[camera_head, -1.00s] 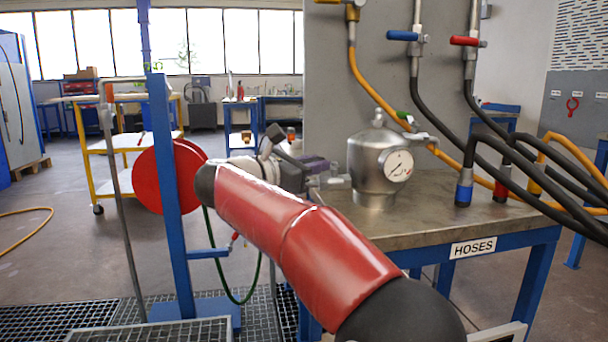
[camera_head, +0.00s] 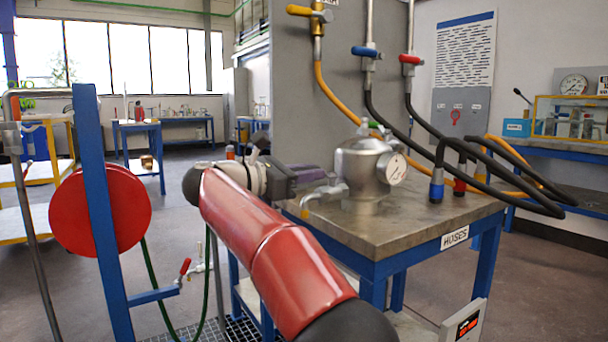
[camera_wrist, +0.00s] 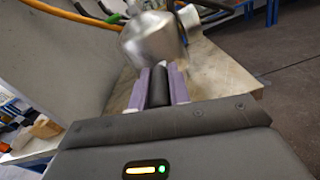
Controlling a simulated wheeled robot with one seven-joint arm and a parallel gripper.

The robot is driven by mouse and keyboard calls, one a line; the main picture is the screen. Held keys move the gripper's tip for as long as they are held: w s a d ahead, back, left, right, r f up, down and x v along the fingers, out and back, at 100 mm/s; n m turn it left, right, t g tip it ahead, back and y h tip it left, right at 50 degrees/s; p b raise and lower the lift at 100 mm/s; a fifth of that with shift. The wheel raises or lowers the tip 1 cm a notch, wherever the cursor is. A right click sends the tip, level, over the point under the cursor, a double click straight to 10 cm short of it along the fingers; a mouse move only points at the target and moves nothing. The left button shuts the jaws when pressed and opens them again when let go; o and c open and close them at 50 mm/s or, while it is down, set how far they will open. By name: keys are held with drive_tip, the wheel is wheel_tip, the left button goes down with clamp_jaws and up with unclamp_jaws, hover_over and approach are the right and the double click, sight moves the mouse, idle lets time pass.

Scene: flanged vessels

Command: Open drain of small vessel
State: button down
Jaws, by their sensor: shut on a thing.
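My gripper (camera_head: 316,176), with purple fingers, is at the vessel's left, by the spout. In the wrist view the purple fingers (camera_wrist: 160,74) are shut on a black handle (camera_wrist: 159,88) that points at the vessel (camera_wrist: 152,42). My wrist hides part of the drain in the head view.
The vessel stands on a metal-topped bench (camera_head: 420,220) with a blue frame. Black hoses (camera_head: 425,150) and a yellow hose (camera_head: 335,98) hang behind it and at its right. A blue post (camera_head: 98,190) with a red reel (camera_head: 128,210) stands at the left.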

drive_tip(key=c, duration=1.3)
unclamp_jaws()
drive_tip(key=v, duration=0.7)
drive_tip(key=shift+s+a, duration=0.15)
drive_tip(key=shift+a, duration=0.2)
